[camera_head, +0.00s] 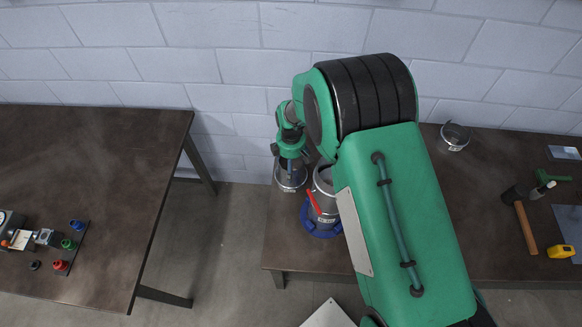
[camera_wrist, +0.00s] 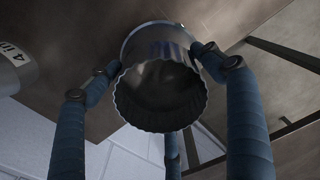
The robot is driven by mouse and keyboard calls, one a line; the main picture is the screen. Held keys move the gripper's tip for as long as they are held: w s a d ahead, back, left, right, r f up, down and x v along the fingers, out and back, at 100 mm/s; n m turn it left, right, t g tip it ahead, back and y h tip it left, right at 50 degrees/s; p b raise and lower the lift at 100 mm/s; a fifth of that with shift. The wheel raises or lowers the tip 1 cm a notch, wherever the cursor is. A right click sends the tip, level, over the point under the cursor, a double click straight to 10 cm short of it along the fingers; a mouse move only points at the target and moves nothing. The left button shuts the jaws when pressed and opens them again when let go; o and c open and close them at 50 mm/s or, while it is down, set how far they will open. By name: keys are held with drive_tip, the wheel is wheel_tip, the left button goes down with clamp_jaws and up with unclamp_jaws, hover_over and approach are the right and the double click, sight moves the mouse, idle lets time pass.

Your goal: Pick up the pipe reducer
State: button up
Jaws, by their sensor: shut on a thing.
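The pipe reducer is a short grey metal cylinder with a crimped rim. In the wrist view the reducer (camera_wrist: 158,95) sits between the blue fingers of my gripper (camera_wrist: 156,60), its crimped open end facing the camera. The fingers press on its sides. In the head view my gripper (camera_head: 291,158) points down at the left end of the right table, with the reducer (camera_head: 291,180) below it. Whether the reducer touches the tabletop cannot be told. Part of it is hidden by the gripper.
Close to the right of the reducer stands a metal duct piece (camera_head: 323,180) with a red handle and blue base (camera_head: 321,232). Another metal fitting (camera_head: 454,138), a hammer (camera_head: 526,228) and a yellow tape measure (camera_head: 560,251) lie farther right. A floor gap separates the left table (camera_head: 110,180).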

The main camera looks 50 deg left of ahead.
wheel_tip(320, 180, up, 10)
drive_tip(key=b, duration=0.1)
idle(0.4)
idle(0.5)
drive_tip(key=w+d+r+m+b, duration=0.1)
drive_tip(key=w+d+r+m, duration=0.1)
drive_tip(key=w+d+r, duration=0.45)
drive_tip(key=w+d+r+m+b, duration=0.1)
drive_tip(key=w+d+r+m, duration=0.25)
drive_tip(key=d, duration=0.65)
drive_tip(key=w+d+r+m+b, duration=0.1)
drive_tip(key=w+d+r+m, duration=0.1)
drive_tip(key=w+d+r, duration=0.55)
drive_tip(key=s+d+r+n+p, duration=0.3)
drive_tip(key=s+r, duration=0.6)
drive_tip(key=r, duration=0.1)
drive_tip(key=s+a+r+n+p, duration=0.3)
drive_tip(key=s+a, duration=0.3)
drive_tip(key=s, duration=0.3)
drive_tip(key=shift+r+n, duration=0.2)
drive_tip(key=shift+n, duration=0.35)
drive_tip(key=shift+f, duration=0.25)
